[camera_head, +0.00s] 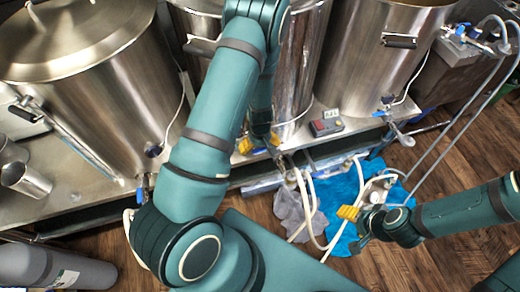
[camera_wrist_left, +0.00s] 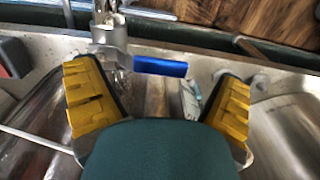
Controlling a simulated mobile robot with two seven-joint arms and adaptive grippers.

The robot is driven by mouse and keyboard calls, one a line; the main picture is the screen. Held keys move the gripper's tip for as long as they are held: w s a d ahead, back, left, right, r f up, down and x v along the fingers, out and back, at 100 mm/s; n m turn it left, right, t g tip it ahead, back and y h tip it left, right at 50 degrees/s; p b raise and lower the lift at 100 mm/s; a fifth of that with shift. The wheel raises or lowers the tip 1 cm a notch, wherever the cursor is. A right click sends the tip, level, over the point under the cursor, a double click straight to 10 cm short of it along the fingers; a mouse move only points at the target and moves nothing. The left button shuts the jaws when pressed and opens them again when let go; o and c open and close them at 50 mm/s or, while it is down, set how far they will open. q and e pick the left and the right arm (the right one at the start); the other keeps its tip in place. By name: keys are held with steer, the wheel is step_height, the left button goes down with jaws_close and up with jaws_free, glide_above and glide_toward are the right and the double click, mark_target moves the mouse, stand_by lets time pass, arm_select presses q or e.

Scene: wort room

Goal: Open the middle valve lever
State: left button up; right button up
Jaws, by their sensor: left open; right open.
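The middle valve has a blue lever (camera_wrist_left: 160,67) and a metal body (camera_wrist_left: 108,42) in the left wrist view. The lever lies across the picture, sticking out to the right from the valve body. My left gripper (camera_wrist_left: 156,88) is open, with one yellow finger on each side of the lever and a gap to it on both sides; I see no contact. In the head view my left gripper (camera_head: 260,145) is low in front of the middle steel kettle (camera_head: 302,70), and the lever is not clear there. My right gripper (camera_head: 352,213) is open and empty over the floor at right.
Steel kettles stand left (camera_head: 95,85) and right (camera_head: 365,50) of the middle one. A small control box (camera_head: 326,124) sits on the bench edge. White hoses (camera_head: 312,205) hang near both grippers. A blue cloth (camera_head: 342,192) lies on the wooden floor (camera_head: 375,265).

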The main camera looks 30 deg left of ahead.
arm_select(q)
steer(key=shift+f, duration=0.55)
steer(key=c, duration=1.4)
